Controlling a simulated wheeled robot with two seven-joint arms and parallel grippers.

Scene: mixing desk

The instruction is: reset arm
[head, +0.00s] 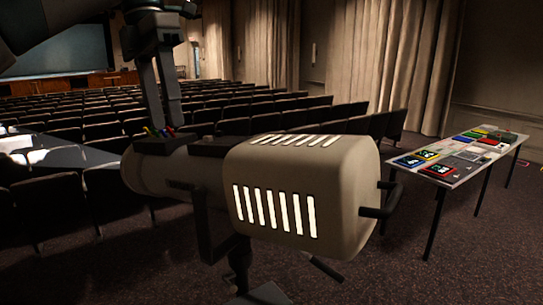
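My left gripper (163,126) hangs down from the upper left of the head view. Its two dark fingers are apart, with a narrow gap between them and no object clearly held. Its tips overlap the rear top of a large beige spotlight (300,170) in the picture; I cannot tell whether they touch it. My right gripper is not in view.
The spotlight on its stand fills the middle foreground. A table (458,183) with coloured panels and grey devices stands at the right. Rows of dark seats (75,120) fill the left and middle. Carpet floor is open around the table at the right.

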